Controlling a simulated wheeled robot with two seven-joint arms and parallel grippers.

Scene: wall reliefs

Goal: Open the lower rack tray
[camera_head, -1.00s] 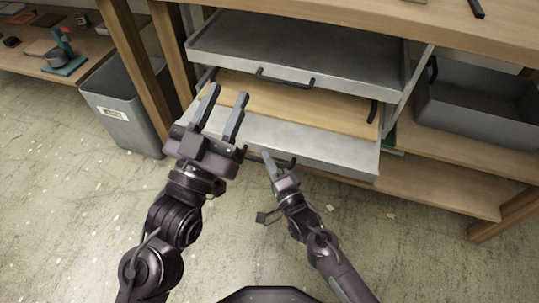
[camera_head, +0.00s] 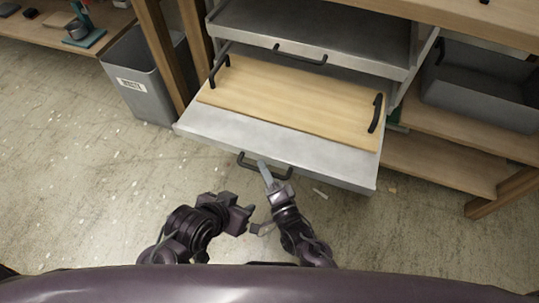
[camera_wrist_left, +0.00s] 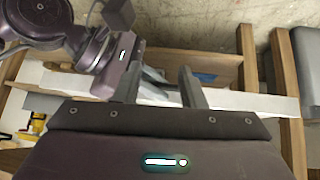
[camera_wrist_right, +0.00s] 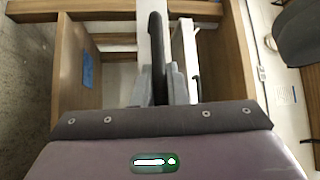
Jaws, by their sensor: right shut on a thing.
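The lower rack tray (camera_head: 225,127) is a grey metal tray, pulled well out from under the upper tray (camera_head: 245,30). Its black front handle (camera_head: 248,165) is at the middle of its front edge. My right gripper (camera_head: 265,173) is shut on this handle, which also shows as a dark upright bar in the right wrist view (camera_wrist_right: 157,50). A wooden board (camera_head: 290,98) with a black handle at each end lies in the lower tray. My left gripper (camera_head: 245,216) is below the tray front, apart from it; its fingers (camera_wrist_left: 162,88) are spread and empty.
A grey bin (camera_head: 143,75) stands left of the rack by a wooden post (camera_head: 160,55). A grey open box (camera_head: 480,90) sits on the wooden shelf at right. The floor (camera_head: 80,190) in front is mostly clear.

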